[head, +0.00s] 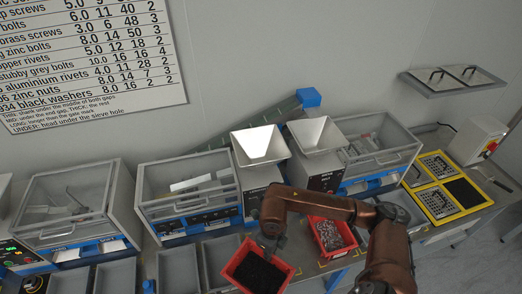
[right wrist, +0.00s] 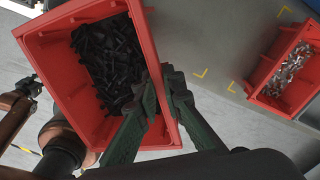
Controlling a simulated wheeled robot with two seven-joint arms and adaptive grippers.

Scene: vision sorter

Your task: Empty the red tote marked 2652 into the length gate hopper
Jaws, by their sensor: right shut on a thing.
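A red tote (head: 283,279) holding dark screw-like parts is at the bottom middle of the head view, in front of the bench. My right gripper (head: 268,243) is shut on its rim; the right wrist view shows the fingers (right wrist: 160,92) across the wall of this tote (right wrist: 58,75). The number 2652 is not readable on it. Two pale funnel hoppers stand behind, a left hopper (head: 260,147) and a right hopper (head: 318,135); their labels are too small to read. Brown arm links show at the left of the right wrist view, with a dark part, perhaps my left gripper (right wrist: 30,87).
A second red tote (head: 348,228) with silvery parts stands on the bench, right of the held one; it also shows in the right wrist view (right wrist: 262,73). Grey bins (head: 222,252) line the bench front. Clear-lidded machines (head: 185,190) flank the hoppers. A yellow-framed tray (head: 437,204) lies right.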

